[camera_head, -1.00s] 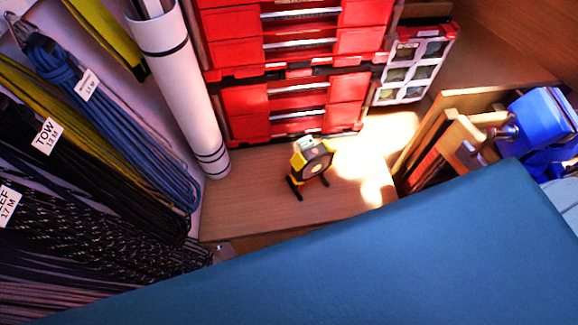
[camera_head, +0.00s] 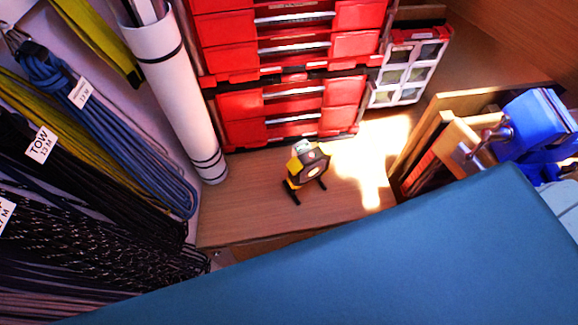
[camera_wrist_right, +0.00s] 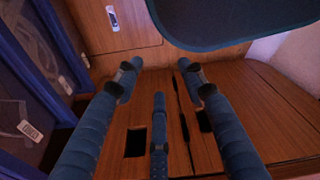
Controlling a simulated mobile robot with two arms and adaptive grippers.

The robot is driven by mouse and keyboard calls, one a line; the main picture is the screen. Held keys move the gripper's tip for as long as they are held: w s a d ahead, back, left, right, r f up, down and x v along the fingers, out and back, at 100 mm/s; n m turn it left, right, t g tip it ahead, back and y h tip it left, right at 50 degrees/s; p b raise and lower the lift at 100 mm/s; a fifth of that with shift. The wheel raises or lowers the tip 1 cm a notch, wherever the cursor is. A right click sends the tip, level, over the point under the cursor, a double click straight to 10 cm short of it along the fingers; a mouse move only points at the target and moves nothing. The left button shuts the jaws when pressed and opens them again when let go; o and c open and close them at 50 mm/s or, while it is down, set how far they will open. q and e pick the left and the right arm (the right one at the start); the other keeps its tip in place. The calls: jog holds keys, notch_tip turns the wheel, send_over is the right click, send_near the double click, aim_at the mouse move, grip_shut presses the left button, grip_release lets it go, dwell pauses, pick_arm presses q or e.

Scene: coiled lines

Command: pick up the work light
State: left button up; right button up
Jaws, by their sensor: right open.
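The work light (camera_head: 306,166) is a small yellow and black lamp with a round face. In the head view it stands on black feet on a wooden surface (camera_head: 240,212), in front of red drawer boxes. Neither gripper shows in the head view. My right gripper (camera_wrist_right: 159,74) shows in the right wrist view with its blue-grey fingers spread and nothing between them. It faces brown wooden panels, and the work light is not in that view. My left gripper is not in view.
A large blue padded surface (camera_head: 330,265) fills the near foreground. A white rolled tube (camera_head: 180,95) and hanging coiled lines (camera_head: 100,125) stand left of the light. Red drawer boxes (camera_head: 290,105) are behind it. Wooden boards (camera_head: 428,150) and a blue clamp-like item (camera_head: 540,120) are at right.

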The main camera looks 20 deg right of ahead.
dwell(0.6)
jog(key=s+f, duration=0.1)
jog(key=s, duration=0.1)
jog(key=s+f, duration=0.1)
jog(key=s, duration=0.1)
jog(key=s+d+f, duration=0.1)
jog(key=s, duration=0.1)
jog(key=shift+s+d+f, duration=0.1)
jog(key=shift+s+f, duration=0.05)
jog(key=shift+s, duration=0.2)
jog(key=c, duration=0.3)
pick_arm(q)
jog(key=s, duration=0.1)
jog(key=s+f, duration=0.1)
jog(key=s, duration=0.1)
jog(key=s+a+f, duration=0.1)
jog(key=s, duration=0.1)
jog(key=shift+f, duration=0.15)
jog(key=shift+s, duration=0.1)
